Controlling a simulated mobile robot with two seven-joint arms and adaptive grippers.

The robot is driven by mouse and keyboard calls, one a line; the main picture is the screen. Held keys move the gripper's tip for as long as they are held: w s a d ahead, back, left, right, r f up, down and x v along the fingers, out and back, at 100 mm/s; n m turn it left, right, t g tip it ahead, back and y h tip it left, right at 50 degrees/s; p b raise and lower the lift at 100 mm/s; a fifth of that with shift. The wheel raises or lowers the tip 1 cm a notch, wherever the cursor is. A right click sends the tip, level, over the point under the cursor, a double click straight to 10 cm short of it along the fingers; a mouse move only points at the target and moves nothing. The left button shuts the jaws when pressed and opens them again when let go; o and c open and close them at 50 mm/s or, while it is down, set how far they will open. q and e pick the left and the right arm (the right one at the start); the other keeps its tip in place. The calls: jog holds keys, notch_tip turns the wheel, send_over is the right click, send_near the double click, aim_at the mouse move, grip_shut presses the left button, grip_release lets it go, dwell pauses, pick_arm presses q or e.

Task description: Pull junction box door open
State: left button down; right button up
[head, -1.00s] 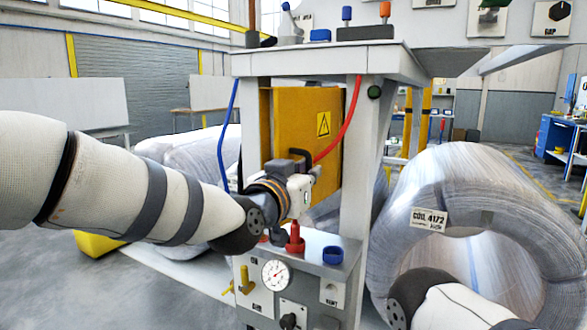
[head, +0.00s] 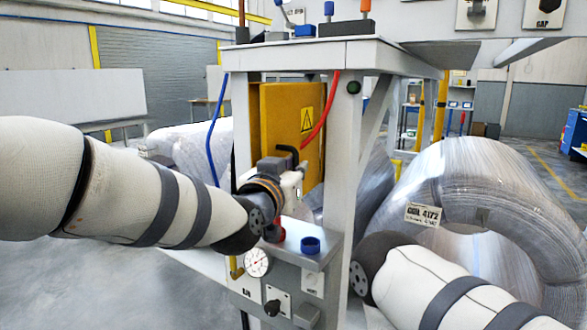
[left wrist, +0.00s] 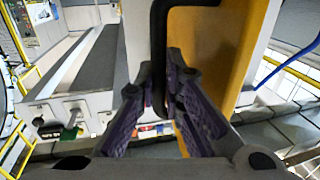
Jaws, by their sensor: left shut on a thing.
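The yellow junction box door (head: 292,105) with a warning triangle (head: 307,120) is in the middle of the head view, under the bench top. Its black handle (head: 288,150) sticks out low on the door. My left gripper (head: 297,178) is at the handle and partly hidden by its own wrist. In the left wrist view the fingers (left wrist: 168,88) are shut around the black handle bar (left wrist: 158,45), with the yellow door (left wrist: 215,50) beside it. I cannot tell for certain how far the door stands open. My right arm shows at lower right, but its gripper is hidden.
A red cable (head: 325,118) hangs across the door's right side. A blue cable (head: 213,135) hangs at left. A control panel (head: 285,275) with a gauge and blue knob is just below my left gripper. A large wrapped coil (head: 480,180) stands at right, near my right arm.

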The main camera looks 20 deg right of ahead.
pick_arm(q)
jog(key=c, duration=2)
grip_release()
jog(key=shift+o, duration=0.2)
jog(key=v, duration=1.2)
jog(key=shift+w+f, duration=0.1)
